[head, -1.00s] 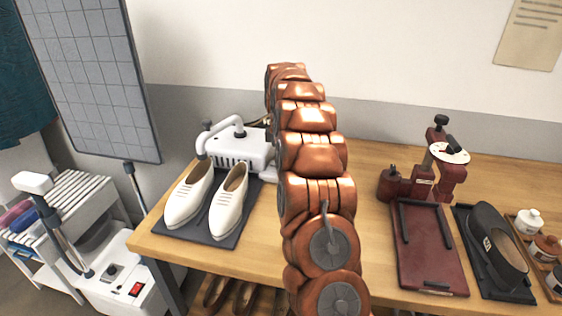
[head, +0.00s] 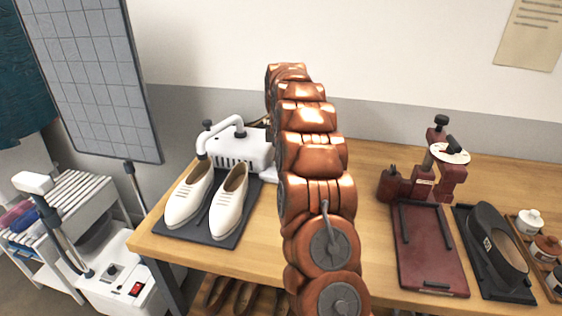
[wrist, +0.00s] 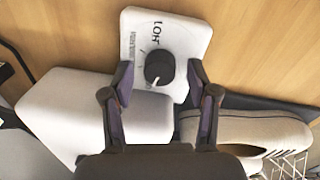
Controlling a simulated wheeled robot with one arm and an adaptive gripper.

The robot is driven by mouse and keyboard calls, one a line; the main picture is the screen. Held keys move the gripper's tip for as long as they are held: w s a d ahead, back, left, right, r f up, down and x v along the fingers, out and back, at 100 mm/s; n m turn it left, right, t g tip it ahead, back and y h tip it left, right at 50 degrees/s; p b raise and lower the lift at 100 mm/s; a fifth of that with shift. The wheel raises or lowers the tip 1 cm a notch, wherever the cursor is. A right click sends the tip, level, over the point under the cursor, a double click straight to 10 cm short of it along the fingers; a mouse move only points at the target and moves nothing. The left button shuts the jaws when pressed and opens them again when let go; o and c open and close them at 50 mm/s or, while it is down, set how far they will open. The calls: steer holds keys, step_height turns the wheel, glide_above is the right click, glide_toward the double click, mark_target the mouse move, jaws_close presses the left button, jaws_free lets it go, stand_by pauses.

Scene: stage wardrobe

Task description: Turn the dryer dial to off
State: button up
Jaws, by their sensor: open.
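In the wrist view a black round dial (wrist: 159,68) with a light pointer line sits on a white control plate (wrist: 190,28) with dark lettering, part of it reading "HOT". My gripper (wrist: 160,82) is open, its two fingers on either side of the dial, which lies between the tips; I cannot tell whether they touch it. The white shoe dryer (head: 240,149) stands on the left of the table in the head view, with a bent white tube. My arm hides the dial and gripper there.
White shoes (head: 229,200) stand on a dark mat (head: 207,234) before the dryer. Bare wooden table (head: 377,165) lies between. A white steamer base (head: 115,272) stands left.

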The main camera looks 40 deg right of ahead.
step_height(320, 180, up, 12)
steer(key=shift+s+a, duration=0.15)
steer(key=shift+s, duration=0.05)
stand_by(0.6)
steer(key=shift+a, duration=0.1)
stand_by(0.5)
steer(key=s+a+r+m+g+p, duration=0.1)
steer(key=s+a+r+m, duration=0.1)
steer(key=s+a, duration=0.7)
steer(key=s+a+r+m+p, duration=0.1)
steer(key=s+a+r+m, duration=0.15)
steer(key=s+a, duration=0.6)
steer(key=s+a+f+m, duration=0.2)
steer(key=s+a+f, duration=0.1)
steer(key=s, duration=0.5)
steer(key=s+a+f+m+p, duration=0.1)
steer(key=s+a+f+m, duration=0.1)
steer(key=s+a, duration=0.3)
steer(key=s+a+f+m+g, duration=0.1)
steer(key=s+a+f+m, duration=0.1)
steer(key=s, duration=1)
step_height(320, 180, down, 2)
steer(key=shift+s+a+f+p, duration=0.25)
steer(key=shift+a+p, duration=0.15)
steer(key=shift+a, duration=0.5)
